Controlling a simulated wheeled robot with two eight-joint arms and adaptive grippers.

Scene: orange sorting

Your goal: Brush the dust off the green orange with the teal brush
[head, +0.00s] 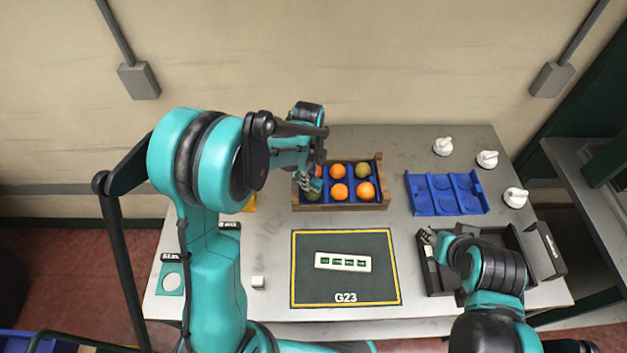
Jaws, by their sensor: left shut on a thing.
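A wooden crate (342,206) with a blue insert stands at the back middle of the table and holds several oranges. A green orange (313,196) sits in its front left pocket, partly covered by my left gripper (311,181). Another greenish fruit (362,171) sits in the back right pocket. My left gripper is over the crate's left side, shut on the teal brush (316,184), of which only a small part shows. I cannot tell whether the bristles touch the green orange. My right gripper (429,240) is over a dark tray at the front right; its fingers are too small to read.
An empty blue tray (413,205) lies right of the crate, with white knobbed objects (487,159) beyond it. The dark tray (470,287) is at the front right.

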